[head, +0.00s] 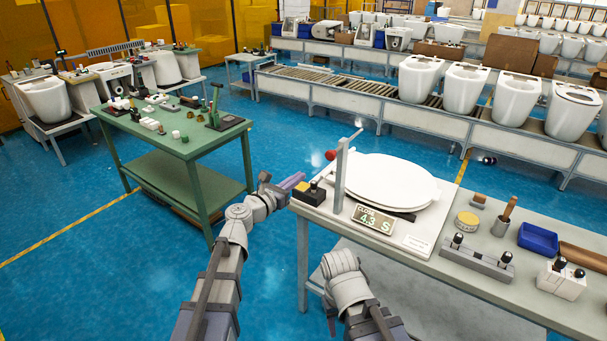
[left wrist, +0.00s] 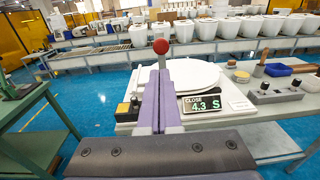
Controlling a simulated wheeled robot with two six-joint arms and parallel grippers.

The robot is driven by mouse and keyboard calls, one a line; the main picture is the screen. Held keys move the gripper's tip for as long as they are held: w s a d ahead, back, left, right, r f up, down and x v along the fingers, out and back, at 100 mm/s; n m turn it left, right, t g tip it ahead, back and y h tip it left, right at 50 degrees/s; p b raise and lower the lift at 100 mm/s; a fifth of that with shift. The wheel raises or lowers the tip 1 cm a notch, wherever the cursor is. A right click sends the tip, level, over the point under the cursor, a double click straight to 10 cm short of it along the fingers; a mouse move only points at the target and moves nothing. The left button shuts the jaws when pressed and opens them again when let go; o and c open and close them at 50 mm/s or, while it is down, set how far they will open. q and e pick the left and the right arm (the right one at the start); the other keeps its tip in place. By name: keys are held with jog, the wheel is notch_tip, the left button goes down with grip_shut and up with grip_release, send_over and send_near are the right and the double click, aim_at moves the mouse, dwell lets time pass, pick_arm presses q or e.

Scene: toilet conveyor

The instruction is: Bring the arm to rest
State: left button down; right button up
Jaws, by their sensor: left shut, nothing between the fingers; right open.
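My left gripper (head: 297,180) is at the left end of the grey test table (head: 465,290). Its purple fingers are pressed together with nothing between them, and they also show shut in the left wrist view (left wrist: 160,85). The left arm reaches forward from the bottom of the head view. My right arm is bent low in front of the table, and its gripper fingers cannot be made out. A white toilet seat (head: 391,180) lies flat on the table behind a display (head: 373,219) reading "CLOSE 4.3 S". A red ball knob (left wrist: 160,46) shows just beyond the left fingertips.
A grey upright post (head: 341,175) and a small black-and-yellow box (head: 309,193) stand close to my left gripper. A green table (head: 180,147) with small parts is at the left. Toilet bowls line the conveyor (head: 390,108) behind. Blue floor is free between the tables.

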pick_arm(q)
jog(key=s+d+f+m+g+y, duration=0.2)
jog(key=s+f+m+g, duration=0.7)
jog(key=s+f+m, duration=0.7)
jog(key=s+a+f+m+g+y, duration=0.5)
jog(key=s+a+m+y, duration=0.3)
jog(key=a+m, duration=0.4)
jog(key=s+d+m+g, duration=0.1)
jog(key=s+d+m, duration=0.4)
jog(key=d, duration=0.6)
jog(key=shift+s+d+y, duration=0.35)
jog(key=shift+s+y, duration=0.05)
jog(key=shift+s, duration=0.6)
jog(key=shift+f, duration=0.1)
